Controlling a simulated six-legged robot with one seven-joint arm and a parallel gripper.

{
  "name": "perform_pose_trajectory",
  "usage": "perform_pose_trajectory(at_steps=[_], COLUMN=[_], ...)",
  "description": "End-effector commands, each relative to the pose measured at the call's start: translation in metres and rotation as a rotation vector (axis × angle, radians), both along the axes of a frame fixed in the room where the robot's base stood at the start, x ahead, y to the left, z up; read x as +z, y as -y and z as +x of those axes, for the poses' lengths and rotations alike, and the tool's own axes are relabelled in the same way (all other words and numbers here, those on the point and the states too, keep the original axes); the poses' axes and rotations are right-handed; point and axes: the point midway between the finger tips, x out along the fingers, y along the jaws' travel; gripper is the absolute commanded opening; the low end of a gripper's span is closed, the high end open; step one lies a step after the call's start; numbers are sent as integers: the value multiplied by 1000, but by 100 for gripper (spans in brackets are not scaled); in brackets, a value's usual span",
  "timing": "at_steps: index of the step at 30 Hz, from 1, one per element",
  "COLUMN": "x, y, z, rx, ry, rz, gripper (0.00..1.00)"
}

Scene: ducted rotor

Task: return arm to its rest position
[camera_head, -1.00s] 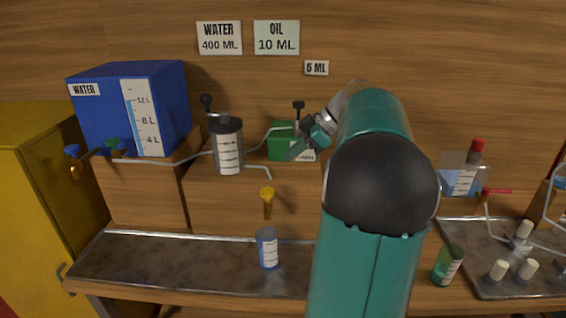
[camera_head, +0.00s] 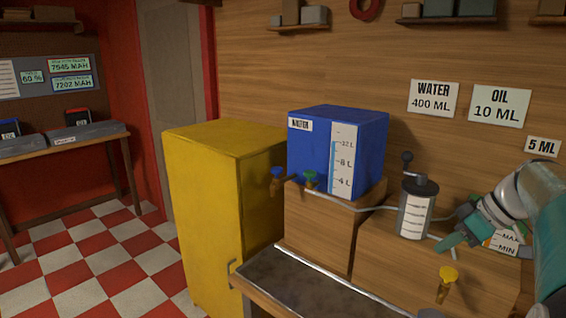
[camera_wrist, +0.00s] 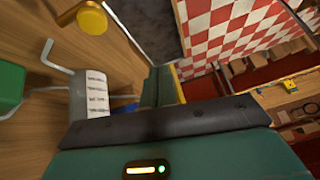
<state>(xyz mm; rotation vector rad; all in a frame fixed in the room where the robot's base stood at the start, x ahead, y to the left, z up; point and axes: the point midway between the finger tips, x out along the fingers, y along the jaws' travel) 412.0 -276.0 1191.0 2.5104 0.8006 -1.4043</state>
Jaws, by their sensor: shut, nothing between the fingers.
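My arm (camera_head: 547,215) shows at the right edge of the head view, partly cut off by the picture's edge. My gripper (camera_head: 446,243) is teal, shut and empty. It points left and down, just right of the grey graduated cylinder in the picture, and partly covers a container with MAX and MIN marks. In the wrist view my gripper's fingers (camera_wrist: 160,85) lie together with nothing between them. Whether the gripper touches anything nearby cannot be told.
A graduated cylinder (camera_head: 414,212) with a crank and a yellow tap (camera_head: 447,280) are near the gripper. A blue water tank (camera_head: 310,150) stands on a wooden block. A yellow cabinet (camera_head: 210,200) stands left of the counter (camera_head: 290,283). Checkered floor (camera_head: 120,262) is open at left.

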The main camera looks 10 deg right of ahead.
Motion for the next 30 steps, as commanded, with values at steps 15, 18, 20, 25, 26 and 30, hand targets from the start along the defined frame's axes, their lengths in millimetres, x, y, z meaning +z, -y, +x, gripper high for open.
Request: perform_pose_trajectory(at_steps=[15, 18, 20, 25, 26, 30], x=[-40, -53, -61, -78, -79, -83], y=[-219, -243, -255, -273, -275, -277], z=[-65, -87, -98, -119, -121, -124], rx=[-364, -428, -462, -524, -531, -546], ry=[-179, -146, -122, -70, -64, -56], rz=[-183, -191, -185, -158, -152, -144], gripper=[0, 0, 0, 0, 0, 0])
